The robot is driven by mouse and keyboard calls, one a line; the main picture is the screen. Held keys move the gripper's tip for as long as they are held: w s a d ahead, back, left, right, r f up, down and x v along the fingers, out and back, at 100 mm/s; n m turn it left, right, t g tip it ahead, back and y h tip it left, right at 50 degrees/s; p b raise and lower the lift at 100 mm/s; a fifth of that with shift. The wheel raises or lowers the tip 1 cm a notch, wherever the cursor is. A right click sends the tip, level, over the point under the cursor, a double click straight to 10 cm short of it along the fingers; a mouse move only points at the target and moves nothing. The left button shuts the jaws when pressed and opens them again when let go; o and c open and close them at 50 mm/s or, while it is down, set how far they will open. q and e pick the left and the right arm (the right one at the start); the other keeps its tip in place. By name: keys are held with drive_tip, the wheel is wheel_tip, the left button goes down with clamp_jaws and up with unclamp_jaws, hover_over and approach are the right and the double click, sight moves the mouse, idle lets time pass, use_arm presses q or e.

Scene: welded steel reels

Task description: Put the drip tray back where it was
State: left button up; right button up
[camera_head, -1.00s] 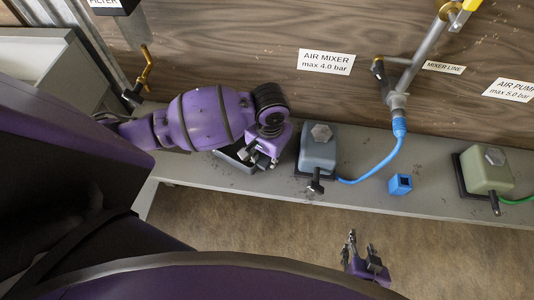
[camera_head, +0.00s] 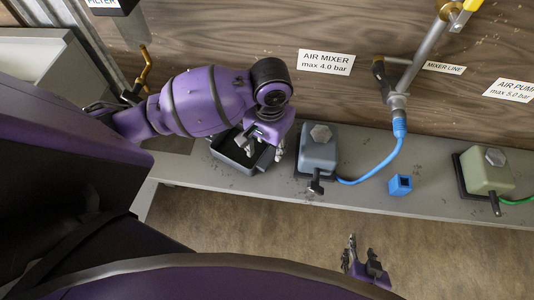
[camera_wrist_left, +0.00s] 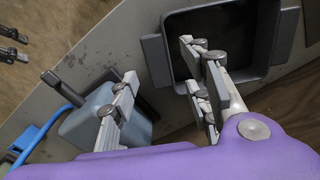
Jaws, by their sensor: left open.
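The drip tray (camera_head: 228,160) is a dark, shallow, open tray lying on the grey shelf, left of the blue-grey air mixer box. It looks empty where I see inside, and my arm hides part of its back. In the left wrist view the tray (camera_wrist_left: 287,38) shows side lugs. My left gripper (camera_head: 262,148) is open and empty above the tray's right part. In the wrist view (camera_wrist_left: 160,95) one finger pair overlaps the tray and the other overlaps the mixer box. My right gripper (camera_head: 358,254) is open and empty, in front of the shelf.
A small blue block (camera_head: 400,184) and a green pump box (camera_head: 486,172) are further right. A brass pipe (camera_head: 146,68) is on the left wall.

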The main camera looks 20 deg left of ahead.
use_arm(q)
wheel_tip(320, 180, up, 6)
drive_tip(key=shift+d+f, duration=0.1)
drive_tip(key=shift+f, duration=0.05)
drive_tip(key=shift+s, duration=0.1)
idle(0.5)
